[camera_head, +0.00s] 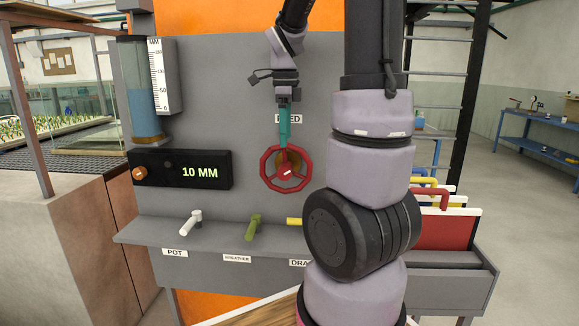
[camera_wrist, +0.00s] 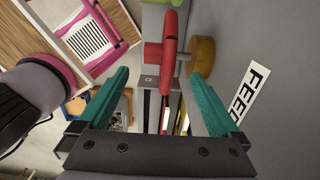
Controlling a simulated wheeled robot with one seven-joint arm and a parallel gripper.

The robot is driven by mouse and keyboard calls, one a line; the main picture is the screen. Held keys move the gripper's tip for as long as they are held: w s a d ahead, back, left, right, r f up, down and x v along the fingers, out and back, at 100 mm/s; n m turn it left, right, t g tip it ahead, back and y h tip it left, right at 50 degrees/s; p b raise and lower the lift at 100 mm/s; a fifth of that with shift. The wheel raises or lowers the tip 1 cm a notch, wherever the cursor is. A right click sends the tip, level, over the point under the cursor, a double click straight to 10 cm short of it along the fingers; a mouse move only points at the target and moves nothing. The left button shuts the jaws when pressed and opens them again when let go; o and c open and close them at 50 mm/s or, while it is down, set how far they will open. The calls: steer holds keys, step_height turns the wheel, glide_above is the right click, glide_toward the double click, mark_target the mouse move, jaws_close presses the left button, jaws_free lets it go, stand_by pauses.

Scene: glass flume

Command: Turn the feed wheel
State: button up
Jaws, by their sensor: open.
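The feed wheel is a red handwheel (camera_head: 286,171) with a red hub, mounted upright on the grey panel under the FEED label. In the wrist view the red wheel (camera_wrist: 169,35) is seen edge-on, with its brown round mount (camera_wrist: 202,56) on the panel side. My gripper (camera_head: 285,146) points down at the top of the wheel. Its teal fingers are open in the wrist view (camera_wrist: 158,74), with the wheel's rim between the lines of the two fingertips and a gap on each side. I cannot tell how deep the rim sits between them.
A black display (camera_head: 193,170) reads 10 MM, beside a gauge tube (camera_head: 143,90). White (camera_head: 190,222), green (camera_head: 254,227) and yellow (camera_head: 294,221) valve handles stand on the ledge below the wheel. My arm hides the panel's right part. Coloured boards (camera_head: 445,228) stand in a grey bin at right.

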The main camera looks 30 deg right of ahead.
mark_target(285, 164)
step_height(285, 164, down, 9)
steer(key=shift+f, duration=0.15)
steer(key=shift+c, duration=0.3)
jaws_close()
